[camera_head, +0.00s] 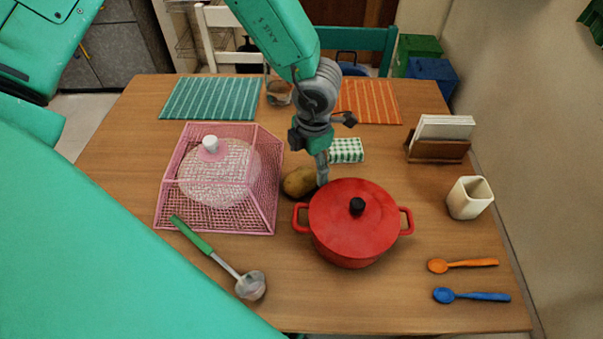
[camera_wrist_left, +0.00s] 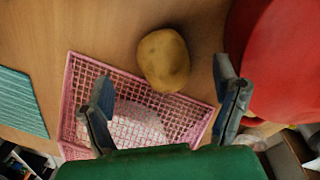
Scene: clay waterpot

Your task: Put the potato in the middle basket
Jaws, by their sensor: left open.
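The brown potato (camera_head: 299,182) lies on the wooden table, between the pink mesh basket (camera_head: 262,205) and the red pot. My left gripper (camera_head: 322,178) reaches down right beside the potato, at the pot's back edge, and partly overlaps it in the head view. In the left wrist view my left gripper (camera_wrist_left: 164,82) is open, its fingers wide apart, with the potato (camera_wrist_left: 163,60) showing between and beyond the fingertips. I cannot tell whether a finger touches it. The pink basket also shows in the left wrist view (camera_wrist_left: 85,75). Only this one basket is visible. My right gripper is not in view.
The lidded red pot (camera_head: 345,215) stands close to the gripper's right. A pink dome with a white knob (camera_head: 210,145) sits at the basket. A green-handled ladle (camera_head: 192,237) lies in front. A checkered item (camera_head: 347,150) lies behind. The table's right front holds spoons (camera_head: 470,295).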

